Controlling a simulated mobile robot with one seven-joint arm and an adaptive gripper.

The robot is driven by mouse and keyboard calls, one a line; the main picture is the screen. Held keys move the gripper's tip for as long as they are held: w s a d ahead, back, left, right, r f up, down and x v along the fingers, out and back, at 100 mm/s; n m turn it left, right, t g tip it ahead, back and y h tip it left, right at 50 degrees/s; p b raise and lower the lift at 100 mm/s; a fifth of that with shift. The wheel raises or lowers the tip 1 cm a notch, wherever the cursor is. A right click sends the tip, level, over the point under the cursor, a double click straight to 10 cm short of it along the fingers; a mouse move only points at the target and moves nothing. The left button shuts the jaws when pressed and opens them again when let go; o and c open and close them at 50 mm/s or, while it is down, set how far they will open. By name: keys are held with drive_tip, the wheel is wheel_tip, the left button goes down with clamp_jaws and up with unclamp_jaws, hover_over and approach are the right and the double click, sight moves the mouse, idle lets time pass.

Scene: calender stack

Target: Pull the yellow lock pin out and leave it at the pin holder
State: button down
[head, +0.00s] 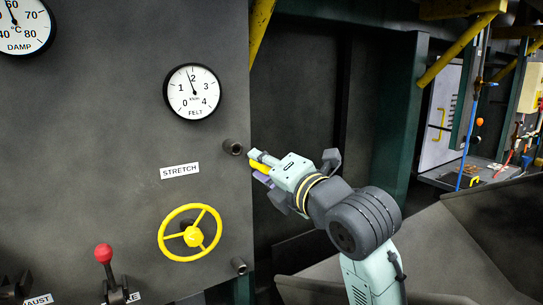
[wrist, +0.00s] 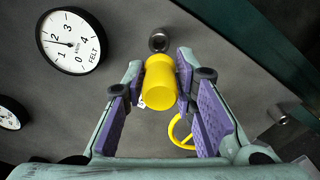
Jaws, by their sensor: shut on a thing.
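The yellow lock pin (wrist: 160,84) is a thick cylinder between the two purple-padded fingers of my gripper (wrist: 160,67) in the wrist view. My gripper (head: 262,164) is shut on it, and a little of the pin (head: 256,167) shows at the fingertips in the head view. A short dark metal tube (head: 233,147) sticks out of the grey panel just left of the fingertips; it also shows beyond the pin in the wrist view (wrist: 158,40). The pin looks clear of this tube. A second tube (head: 239,265) sits lower on the panel. Neither tube is labelled as the pin holder.
The grey panel (head: 130,125) carries a FELT gauge (head: 192,92), a STRETCH label (head: 180,171), a yellow handwheel (head: 190,233) and a red-knobbed lever (head: 104,254). A dark green post (head: 400,135) stands right of the panel. The dark gap between them looks open.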

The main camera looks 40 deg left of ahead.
drive_tip(key=shift+s, duration=0.2)
drive_tip(key=shift+b+x, duration=0.3)
drive_tip(key=shift+x, duration=1.7)
drive_tip(key=c, duration=1.8)
unclamp_jaws()
clamp_jaws()
